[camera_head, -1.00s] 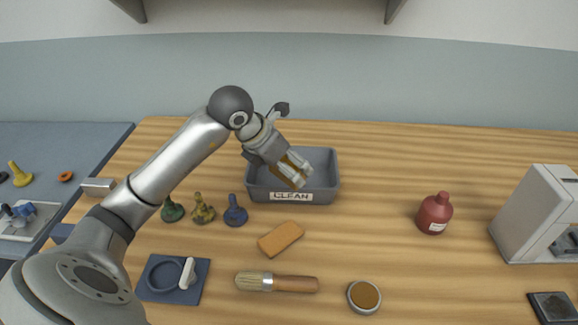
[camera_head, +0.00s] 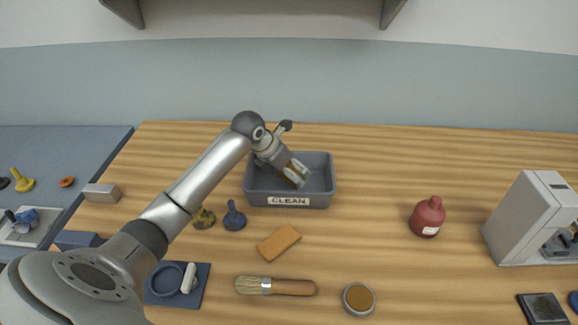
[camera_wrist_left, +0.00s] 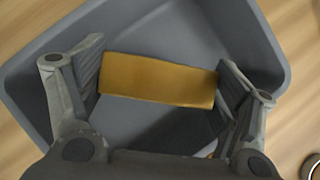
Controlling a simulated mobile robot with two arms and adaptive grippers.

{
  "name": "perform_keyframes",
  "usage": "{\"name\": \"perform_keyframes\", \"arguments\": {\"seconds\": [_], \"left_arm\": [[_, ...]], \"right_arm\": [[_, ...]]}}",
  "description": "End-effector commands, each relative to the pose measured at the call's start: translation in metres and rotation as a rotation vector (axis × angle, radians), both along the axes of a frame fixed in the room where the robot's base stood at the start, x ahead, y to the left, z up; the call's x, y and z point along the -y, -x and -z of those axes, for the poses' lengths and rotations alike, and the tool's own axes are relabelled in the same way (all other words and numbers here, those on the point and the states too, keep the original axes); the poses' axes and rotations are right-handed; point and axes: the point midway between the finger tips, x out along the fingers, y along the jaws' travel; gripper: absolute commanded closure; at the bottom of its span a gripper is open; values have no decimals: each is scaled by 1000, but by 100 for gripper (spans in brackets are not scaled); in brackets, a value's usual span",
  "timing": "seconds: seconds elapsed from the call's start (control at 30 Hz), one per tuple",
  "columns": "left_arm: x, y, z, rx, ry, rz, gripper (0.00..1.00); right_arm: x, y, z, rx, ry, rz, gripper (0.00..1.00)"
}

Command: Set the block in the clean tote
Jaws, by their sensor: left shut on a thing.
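My left gripper (camera_head: 295,175) reaches over the grey tote (camera_head: 327,190) labelled CLEAN, its fingers tilted down inside the outline of the rim. It is shut on an ochre-yellow block (camera_wrist_left: 158,80), which spans between the two fingers in the left wrist view. In that view the tote's grey walls and floor surround the block. The fingers hide most of the block in the head view. I cannot tell whether the block touches the tote floor. My right gripper is not in view.
An orange block (camera_head: 278,243) and a brush (camera_head: 277,286) lie in front of the tote. Stamp-like blue (camera_head: 234,217) and olive (camera_head: 204,219) pieces stand at its front left. A red bottle (camera_head: 427,217) stands to the right. The table between tote and bottle is clear.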

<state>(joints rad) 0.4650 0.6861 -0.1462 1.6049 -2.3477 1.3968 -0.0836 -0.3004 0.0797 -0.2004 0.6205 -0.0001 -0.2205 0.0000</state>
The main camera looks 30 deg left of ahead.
Motion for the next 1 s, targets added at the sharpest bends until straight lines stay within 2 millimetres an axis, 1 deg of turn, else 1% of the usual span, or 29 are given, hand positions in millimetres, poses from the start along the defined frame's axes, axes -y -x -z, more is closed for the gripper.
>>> {"name": "perform_keyframes", "arguments": {"seconds": [0.03, 0.07, 0.17, 0.23, 0.37, 0.67, 0.7, 0.73, 0.77, 1.0], "left_arm": [[-1, -3, -3, 11, 2, -1, 87], [-1, -5, -2, 11, 2, -1, 87], [-1, -5, 8, 7, 5, -1, 87], [-1, -5, 18, 6, 5, -1, 87], [-2, -6, 29, 11, 2, -1, 87], [-2, -6, 32, 11, 0, -1, 87], [-2, -4, 36, 0, -1, 1, 12], [-2, -4, 36, 0, -1, 1, 8], [-2, -4, 36, 0, -1, 1, 6], [-2, -4, 36, 0, 0, 0, 6]], "right_arm": [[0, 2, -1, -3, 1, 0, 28], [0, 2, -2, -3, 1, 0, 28], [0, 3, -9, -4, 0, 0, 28], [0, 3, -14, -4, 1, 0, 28], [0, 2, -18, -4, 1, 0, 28], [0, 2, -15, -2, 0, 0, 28], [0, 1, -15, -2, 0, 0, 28], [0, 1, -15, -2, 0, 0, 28], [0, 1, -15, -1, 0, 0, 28], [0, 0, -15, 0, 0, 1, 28]]}}
